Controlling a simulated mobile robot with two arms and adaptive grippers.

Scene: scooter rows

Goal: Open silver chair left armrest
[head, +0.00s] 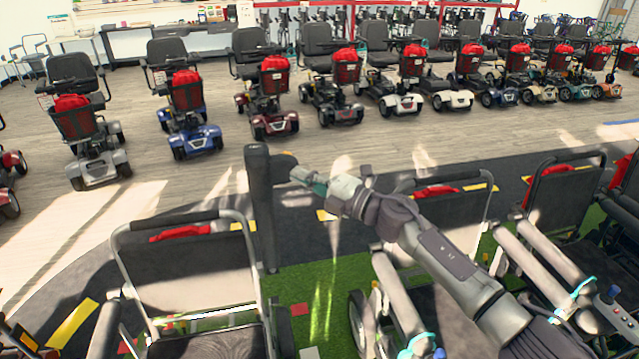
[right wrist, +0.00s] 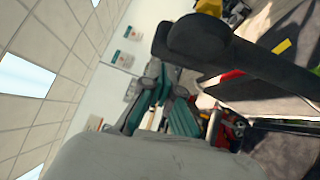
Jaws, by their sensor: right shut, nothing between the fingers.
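The silver chair (head: 125,270) stands at the front left of the head view, with a silver tube frame and a dark backrest, facing me. Its left armrest (head: 261,205), a long black pad, stands upright at the chair's right side in the picture. My right gripper (head: 308,180) is shut and empty, just right of the armrest's upper part. In the right wrist view, the shut fingers (right wrist: 158,95) are beside the dark armrest pad (right wrist: 235,58); I cannot tell whether they touch. My left gripper is not in view.
More dark-seated chairs (head: 568,195) stand close together at the right, under and beside my right arm. A row of scooters (head: 187,100) with red bags stands farther back. The wood floor (head: 190,185) between the rows is clear.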

